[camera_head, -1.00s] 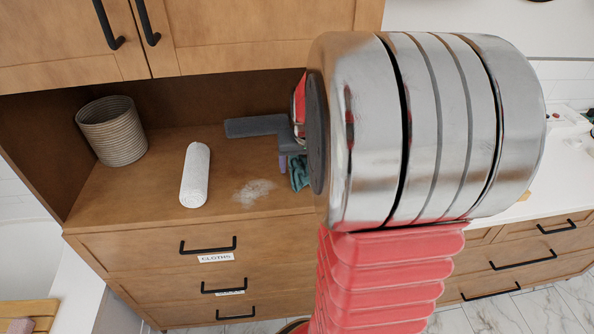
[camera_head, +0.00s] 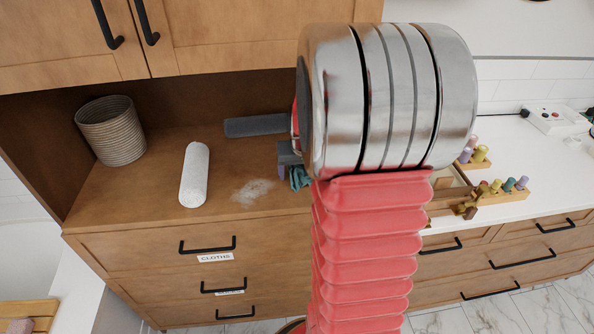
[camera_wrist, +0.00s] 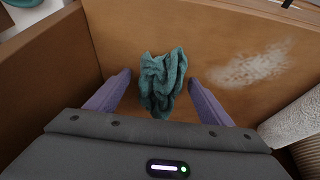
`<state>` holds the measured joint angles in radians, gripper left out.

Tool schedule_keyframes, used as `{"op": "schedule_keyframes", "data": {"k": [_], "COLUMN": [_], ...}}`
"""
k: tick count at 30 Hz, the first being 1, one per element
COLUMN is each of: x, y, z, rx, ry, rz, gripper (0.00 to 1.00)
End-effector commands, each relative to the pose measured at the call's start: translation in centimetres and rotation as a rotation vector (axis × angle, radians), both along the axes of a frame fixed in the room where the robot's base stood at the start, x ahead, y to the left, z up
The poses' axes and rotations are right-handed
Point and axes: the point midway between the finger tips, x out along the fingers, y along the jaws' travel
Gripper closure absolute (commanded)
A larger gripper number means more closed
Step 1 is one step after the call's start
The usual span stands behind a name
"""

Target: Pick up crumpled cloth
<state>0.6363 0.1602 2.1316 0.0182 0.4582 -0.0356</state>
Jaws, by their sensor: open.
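The crumpled cloth (camera_wrist: 163,80) is dark teal and lies in a loose heap on the wooden surface in the wrist view. My gripper (camera_wrist: 160,84) is open, with one purple finger on each side of the cloth and a gap visible on both sides. In the head view only a small part of the cloth (camera_head: 299,178) shows below my gripper (camera_head: 289,160); my arm hides the rest.
A white roll (camera_head: 194,175) and a pale powdery patch (camera_head: 253,191) are left of the cloth. A ribbed basket (camera_head: 111,131) stands farther left. Several coloured pegs (camera_head: 496,187) stand on the right counter.

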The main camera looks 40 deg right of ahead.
Motion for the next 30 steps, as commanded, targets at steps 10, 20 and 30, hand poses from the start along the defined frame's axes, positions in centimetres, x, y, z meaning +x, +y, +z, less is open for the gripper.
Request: {"op": "schedule_keyframes", "data": {"k": [10,20,30], "x": [0.05,0.05,0.07], "y": [-0.01,0.00,0.03], "z": [-0.03,-0.02,-0.02], "rx": [-0.001,-0.001,-0.001], "ry": [-0.001,-0.001,-0.001], "rz": [0.000,0.001,0.001], "gripper": [0.26,0.35,0.59]}}
